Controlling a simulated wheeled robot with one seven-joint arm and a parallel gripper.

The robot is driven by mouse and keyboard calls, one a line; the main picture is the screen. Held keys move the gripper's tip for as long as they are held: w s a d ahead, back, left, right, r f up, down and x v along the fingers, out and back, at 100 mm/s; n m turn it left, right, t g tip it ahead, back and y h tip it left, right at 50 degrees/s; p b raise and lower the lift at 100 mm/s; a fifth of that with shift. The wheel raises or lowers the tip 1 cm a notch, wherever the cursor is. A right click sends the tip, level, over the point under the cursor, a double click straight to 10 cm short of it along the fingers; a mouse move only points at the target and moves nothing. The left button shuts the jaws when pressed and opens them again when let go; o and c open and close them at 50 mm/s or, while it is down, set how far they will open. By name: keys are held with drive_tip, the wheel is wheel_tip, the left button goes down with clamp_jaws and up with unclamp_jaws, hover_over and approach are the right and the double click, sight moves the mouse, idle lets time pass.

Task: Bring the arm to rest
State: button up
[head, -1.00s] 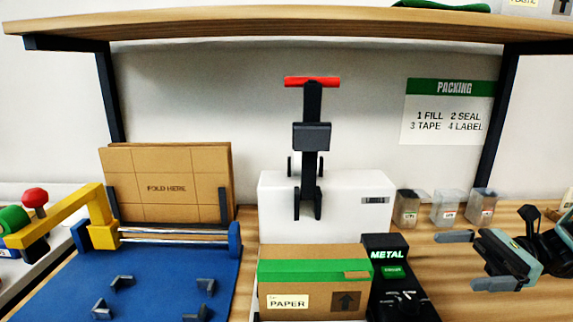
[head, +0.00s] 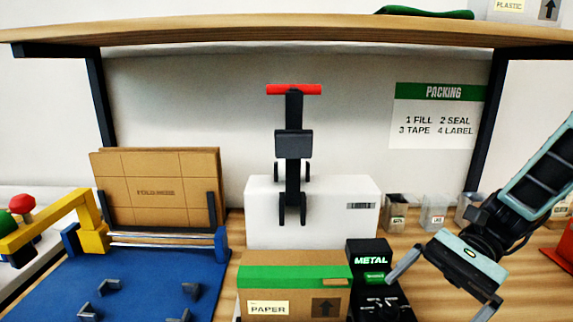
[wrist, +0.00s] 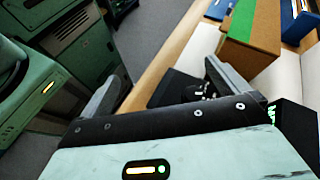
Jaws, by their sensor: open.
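My gripper (head: 441,285) is at the right of the head view, above the wooden bench, with its fingers apart and nothing between them. It hangs from my arm to the right of the black METAL unit (head: 371,262). In the wrist view my gripper (wrist: 162,80) shows two separated fingers, with the bench edge and the grey floor beyond them.
A taped PAPER box (head: 295,272) stands left of the METAL unit, before a white block (head: 312,212). Small clear bins (head: 435,213) stand behind my gripper. A blue mat (head: 140,280) lies left. A wooden shelf (head: 290,32) spans above.

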drive_tip(key=s+a+r+n+t+h+p, duration=0.3)
drive_tip(key=s+a+n+t+h, duration=0.3)
drive_tip(key=n, duration=1.1)
drive_tip(key=s+a+h, duration=0.1)
drive_tip(key=s+h, duration=0.3)
drive_tip(key=s, duration=0.2)
drive_tip(key=shift+s+a+r+n+h, duration=0.2)
drive_tip(key=shift+a+n+h, duration=0.1)
drive_tip(key=shift+n+h, duration=0.1)
